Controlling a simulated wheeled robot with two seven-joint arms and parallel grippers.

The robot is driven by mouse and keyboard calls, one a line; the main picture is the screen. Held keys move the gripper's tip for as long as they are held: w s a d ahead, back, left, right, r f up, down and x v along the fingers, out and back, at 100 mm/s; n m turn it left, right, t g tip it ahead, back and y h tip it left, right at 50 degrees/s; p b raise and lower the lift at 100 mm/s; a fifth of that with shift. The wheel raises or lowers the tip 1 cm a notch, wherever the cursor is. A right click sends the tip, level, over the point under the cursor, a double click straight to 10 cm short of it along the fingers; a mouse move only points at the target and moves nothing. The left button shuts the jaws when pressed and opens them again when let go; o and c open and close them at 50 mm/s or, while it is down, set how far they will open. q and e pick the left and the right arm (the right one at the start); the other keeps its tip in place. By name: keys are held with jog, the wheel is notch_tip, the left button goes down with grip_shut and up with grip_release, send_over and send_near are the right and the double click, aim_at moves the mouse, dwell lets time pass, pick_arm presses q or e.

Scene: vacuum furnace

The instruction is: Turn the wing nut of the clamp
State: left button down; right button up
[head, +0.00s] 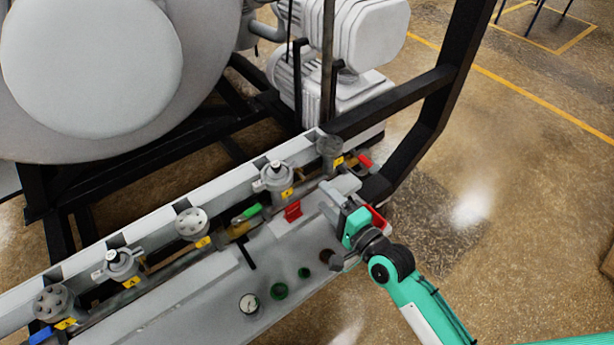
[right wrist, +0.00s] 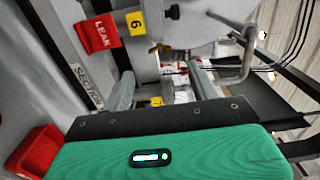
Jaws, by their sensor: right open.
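A grey clamped pipe fitting (head: 272,182) with a yellow tag stands on the rail in the head view, above a red tag (head: 293,211). Its wing nut is too small to make out surely. My right gripper (head: 338,190) is to the right of this fitting, over the panel and apart from it. In the right wrist view its two fingers (right wrist: 162,84) are spread, with nothing held between them. The red LEAK tag (right wrist: 99,34) and a yellow number tag (right wrist: 136,23) show beyond the fingers, beside a grey body (right wrist: 200,22). My left gripper is not in view.
More fittings (head: 192,223) line the rail, with a green-handled valve (head: 246,214) between. A gauge (head: 249,303) sits on the panel. A black frame post (head: 440,100) rises behind.

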aim_at(303, 176)
jog(key=p+x, duration=0.1)
jog(key=x, duration=0.7)
